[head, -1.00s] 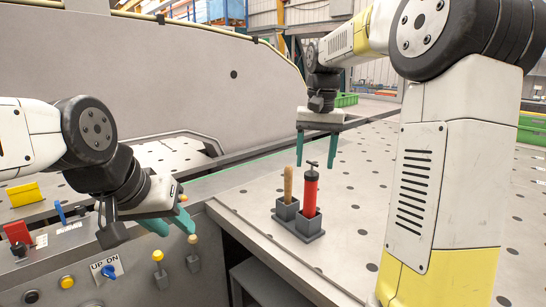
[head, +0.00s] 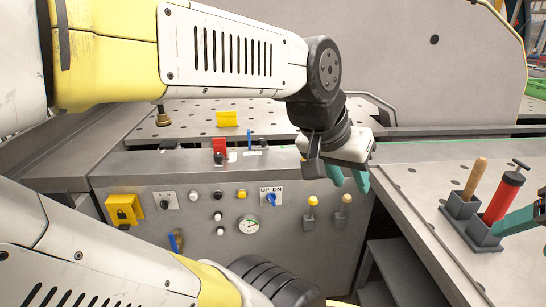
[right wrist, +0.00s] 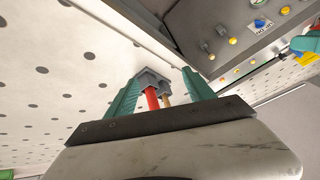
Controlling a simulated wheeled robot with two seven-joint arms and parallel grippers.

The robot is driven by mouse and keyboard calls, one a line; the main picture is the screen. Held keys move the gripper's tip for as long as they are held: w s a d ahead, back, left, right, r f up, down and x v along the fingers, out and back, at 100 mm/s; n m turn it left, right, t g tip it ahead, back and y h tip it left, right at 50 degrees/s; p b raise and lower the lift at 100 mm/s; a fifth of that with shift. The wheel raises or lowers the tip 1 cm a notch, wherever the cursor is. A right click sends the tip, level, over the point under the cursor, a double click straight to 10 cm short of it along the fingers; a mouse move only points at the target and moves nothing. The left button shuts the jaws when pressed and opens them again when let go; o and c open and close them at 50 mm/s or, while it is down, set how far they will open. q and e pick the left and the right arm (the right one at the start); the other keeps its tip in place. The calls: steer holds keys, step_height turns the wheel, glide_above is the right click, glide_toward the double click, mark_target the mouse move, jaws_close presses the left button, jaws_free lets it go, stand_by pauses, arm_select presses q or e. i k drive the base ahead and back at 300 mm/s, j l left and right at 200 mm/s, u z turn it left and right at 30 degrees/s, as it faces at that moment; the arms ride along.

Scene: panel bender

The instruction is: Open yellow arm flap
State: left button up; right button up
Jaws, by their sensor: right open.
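A small yellow flap-like plate (head: 227,118) stands upright on the ledge behind the control panel (head: 180,236). I cannot tell which is the yellow arm flap. My left gripper (head: 349,180) is open and empty above the panel's right end, apart from both plates. In the head view one teal finger of my right gripper (head: 520,220) shows at the right edge, beside the red-handled tool (head: 503,195). In the right wrist view my right gripper (right wrist: 160,88) is open, with the tool holder beyond its fingertips.
A grey holder (head: 470,231) with the red-handled tool and a wooden handle (head: 475,178) stands on the perforated table (head: 425,190). The panel has a gauge (head: 249,225), a blue UP/DN knob (head: 271,199) and several buttons. A red lever (head: 219,148) is on the ledge.

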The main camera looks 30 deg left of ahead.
mark_target(122, 216)
steer(key=u, duration=2.6)
steer(key=i+j+z, duration=0.15)
steer(key=j, duration=0.25)
steer(key=i, duration=0.1)
